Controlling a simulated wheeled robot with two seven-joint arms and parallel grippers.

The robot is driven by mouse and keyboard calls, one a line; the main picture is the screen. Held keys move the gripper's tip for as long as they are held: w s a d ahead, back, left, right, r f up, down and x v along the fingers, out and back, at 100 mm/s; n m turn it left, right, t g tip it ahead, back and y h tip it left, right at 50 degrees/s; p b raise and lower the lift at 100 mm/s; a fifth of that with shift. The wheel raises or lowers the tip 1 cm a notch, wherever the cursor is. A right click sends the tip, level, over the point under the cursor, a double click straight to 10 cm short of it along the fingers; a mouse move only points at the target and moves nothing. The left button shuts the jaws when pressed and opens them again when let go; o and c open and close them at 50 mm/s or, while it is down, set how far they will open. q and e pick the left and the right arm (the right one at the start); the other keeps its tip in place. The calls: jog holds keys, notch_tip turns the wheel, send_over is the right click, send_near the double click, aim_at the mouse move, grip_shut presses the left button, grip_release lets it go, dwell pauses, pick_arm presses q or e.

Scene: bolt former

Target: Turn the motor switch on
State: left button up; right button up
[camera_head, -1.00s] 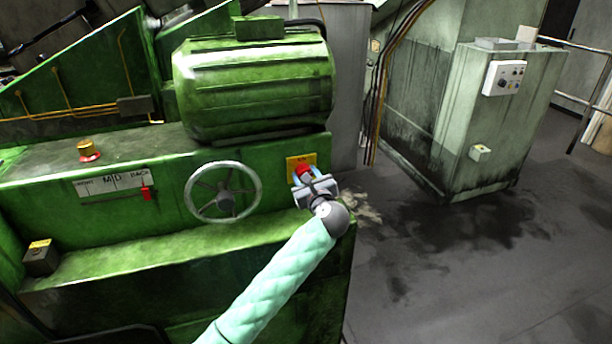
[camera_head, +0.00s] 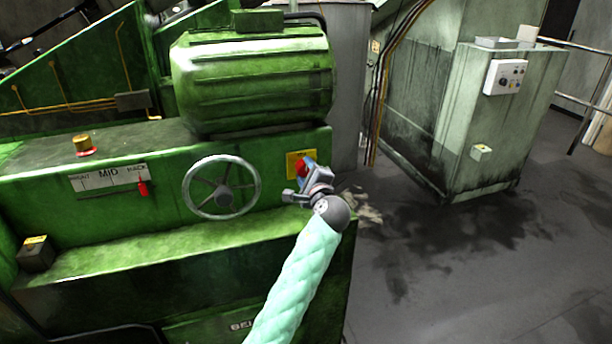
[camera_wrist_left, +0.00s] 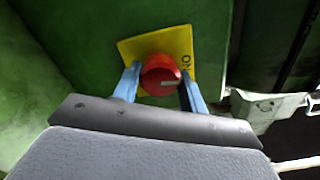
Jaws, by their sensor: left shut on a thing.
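The motor switch is a round red knob (camera_wrist_left: 160,75) on a yellow plate (camera_wrist_left: 158,46), fixed to the front of the green machine; the plate also shows in the head view (camera_head: 302,164). In the left wrist view the letters "ON" stand on the plate's right side, and the pale mark on the knob points right toward them. My left gripper (camera_wrist_left: 160,84) is shut on the knob, one blue finger on each side. In the head view the left gripper (camera_head: 306,172) looks tilted and partly covers the knob. My right gripper does not show.
A spoked handwheel (camera_head: 222,187) is just left of the switch. Farther left are a red slider (camera_head: 144,187) on a scale plate and a brass-and-red button (camera_head: 84,145). A green motor (camera_head: 255,80) sits above. Open floor (camera_head: 450,270) lies to the right.

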pick_arm(q)
jog(key=shift+n+b, duration=0.3)
jog(key=shift+n, duration=0.8)
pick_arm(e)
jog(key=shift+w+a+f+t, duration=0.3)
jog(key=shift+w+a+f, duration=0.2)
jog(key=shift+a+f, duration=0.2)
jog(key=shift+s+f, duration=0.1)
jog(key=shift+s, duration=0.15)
pick_arm(q)
jog(key=o, duration=1)
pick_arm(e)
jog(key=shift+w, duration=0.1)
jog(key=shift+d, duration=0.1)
